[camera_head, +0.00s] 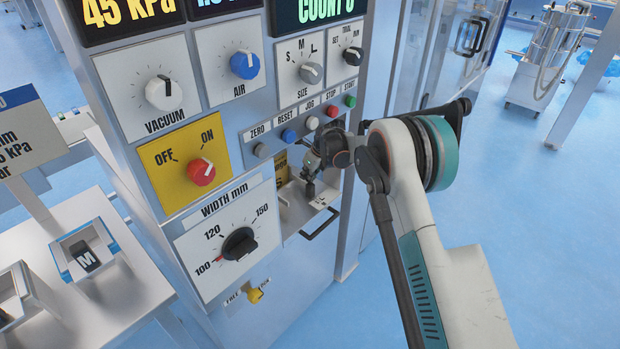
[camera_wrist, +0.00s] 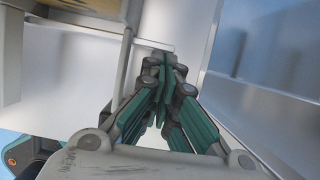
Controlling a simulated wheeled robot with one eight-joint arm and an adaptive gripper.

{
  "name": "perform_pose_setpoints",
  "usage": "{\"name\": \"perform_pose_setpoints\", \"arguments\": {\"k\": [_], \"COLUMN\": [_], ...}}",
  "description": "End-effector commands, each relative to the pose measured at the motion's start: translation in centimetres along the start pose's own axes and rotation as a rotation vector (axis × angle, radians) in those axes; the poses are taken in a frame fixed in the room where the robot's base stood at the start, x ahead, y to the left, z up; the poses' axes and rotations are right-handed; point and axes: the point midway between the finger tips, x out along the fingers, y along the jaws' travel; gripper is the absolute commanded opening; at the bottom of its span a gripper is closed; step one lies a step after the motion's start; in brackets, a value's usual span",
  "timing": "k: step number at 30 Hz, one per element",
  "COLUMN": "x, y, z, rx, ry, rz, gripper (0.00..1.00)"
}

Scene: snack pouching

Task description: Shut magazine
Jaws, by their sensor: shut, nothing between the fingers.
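The magazine looks like a pale metal drawer (camera_head: 297,212) low on the right of the machine front, with a black bar handle (camera_head: 320,224) on its front. It appears to stand out from the panel, but my arm hides part of it, so how far is hard to tell. My gripper (camera_head: 310,188) is over the drawer, behind the handle in the head view, with its fingers shut and empty. The wrist view shows the closed green-padded fingers (camera_wrist: 165,80) close to pale metal walls. Whether they touch the drawer cannot be told.
The button row, with a red button (camera_head: 332,110) and a green one (camera_head: 350,101), is just above my wrist. A black width dial (camera_head: 239,244) and a yellow lock knob (camera_head: 255,295) are to the left. A side table (camera_head: 135,290) holds trays. Blue floor (camera_head: 540,210) is open at right.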

Motion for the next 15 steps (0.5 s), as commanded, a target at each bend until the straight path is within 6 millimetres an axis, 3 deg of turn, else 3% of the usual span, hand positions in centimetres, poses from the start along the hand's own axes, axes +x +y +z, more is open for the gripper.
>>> {"name": "perform_pose_setpoints", "arguments": {"k": [15], "x": [-0.71], "y": [0.0], "z": [0.4], "rx": [0.0], "ry": [-0.01], "rz": [-0.002], "gripper": [0.0]}}
